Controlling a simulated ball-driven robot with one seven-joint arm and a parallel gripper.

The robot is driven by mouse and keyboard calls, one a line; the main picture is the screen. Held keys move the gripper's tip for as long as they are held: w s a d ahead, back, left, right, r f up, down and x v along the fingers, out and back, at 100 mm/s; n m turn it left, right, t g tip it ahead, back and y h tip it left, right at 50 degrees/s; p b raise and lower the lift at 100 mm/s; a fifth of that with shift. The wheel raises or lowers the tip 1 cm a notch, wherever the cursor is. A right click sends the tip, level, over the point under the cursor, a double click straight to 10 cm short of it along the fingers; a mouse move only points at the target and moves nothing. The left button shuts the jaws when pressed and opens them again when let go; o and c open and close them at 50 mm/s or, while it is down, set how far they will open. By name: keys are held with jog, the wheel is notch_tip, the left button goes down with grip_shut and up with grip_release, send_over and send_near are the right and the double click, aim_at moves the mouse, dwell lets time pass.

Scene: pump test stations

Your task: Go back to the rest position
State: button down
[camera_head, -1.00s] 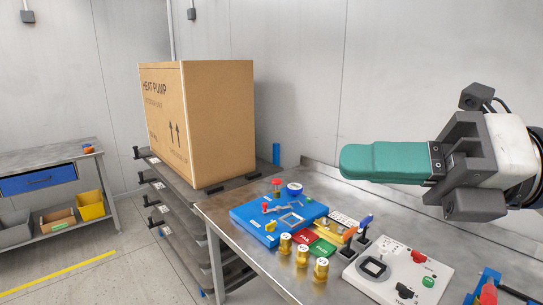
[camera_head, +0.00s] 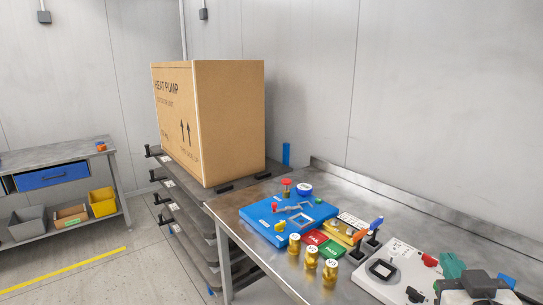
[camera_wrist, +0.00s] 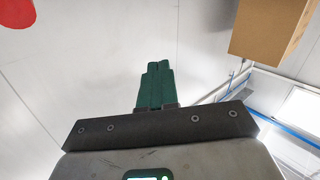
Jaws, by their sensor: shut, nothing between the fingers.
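My gripper (camera_head: 452,264) has green fingers and a dark body. It is low at the right edge of the head view, in front of the right part of the steel table (camera_head: 400,215). In the wrist view the green fingers (camera_wrist: 156,85) lie side by side, shut, with nothing between them. Most of my arm is out of the head view.
A blue board (camera_head: 285,218), brass weights (camera_head: 312,258), red and green pads (camera_head: 322,243) and a white panel (camera_head: 385,272) are on the table. A large cardboard box (camera_head: 228,125) stands on a dark rack. A workbench (camera_head: 60,160) is at the left.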

jog(key=s+a+f+n+g+y, duration=0.1)
jog(key=s+a+f+g+y, duration=0.3)
jog(key=s+f, duration=0.7)
jog(key=s+a+f+g, duration=0.1)
jog(key=s+f+g, duration=0.65)
jog(key=f, duration=0.85)
jog(key=s+d+f+g, duration=0.1)
jog(key=s+f+g, duration=0.3)
jog(key=s, duration=0.8)
notch_tip(320, 180, down, 2)
jog(key=shift+f, duration=0.15)
